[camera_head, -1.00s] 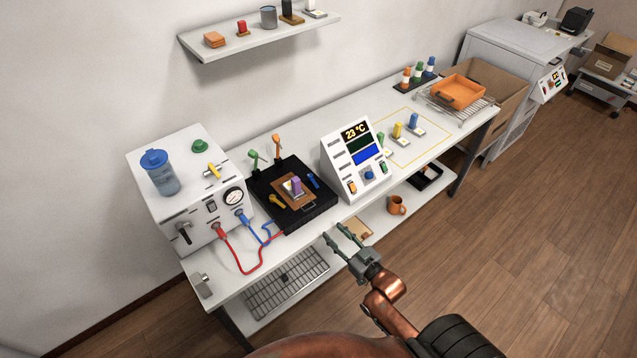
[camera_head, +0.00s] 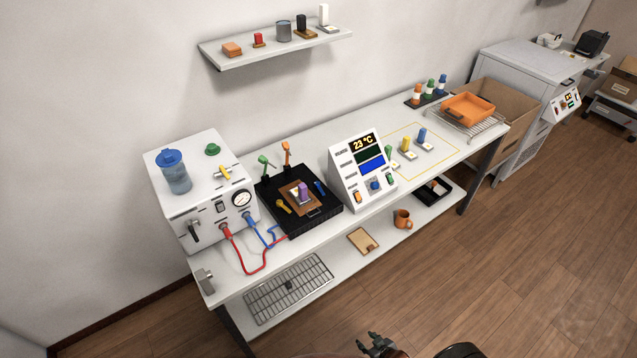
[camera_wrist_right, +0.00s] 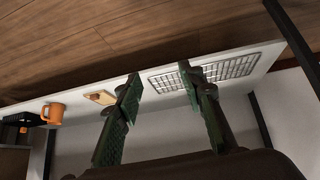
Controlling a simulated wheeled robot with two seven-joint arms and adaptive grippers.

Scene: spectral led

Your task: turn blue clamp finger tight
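The blue clamp (camera_head: 319,187) is a small blue handle on the right side of the black fixture (camera_head: 318,218) on the bench. A yellow clamp (camera_head: 283,207), a green clamp (camera_head: 264,162) and an orange clamp (camera_head: 287,152) stand around the same fixture. A brown plate (camera_head: 290,190) with a purple block (camera_head: 303,190) sits between them. My right gripper (camera_head: 377,342) is low at the bottom edge of the head view, well apart from the fixture. In the right wrist view its green fingers (camera_wrist_right: 160,80) are spread and empty. My left gripper is not in view.
A white pump box (camera_head: 207,205) with red and blue leads stands left of the fixture, and a white display console (camera_head: 345,185) close on its right. The bench's front edge and lower shelf, with a wire rack (camera_head: 290,288) and an orange mug (camera_head: 402,220), lie before my gripper.

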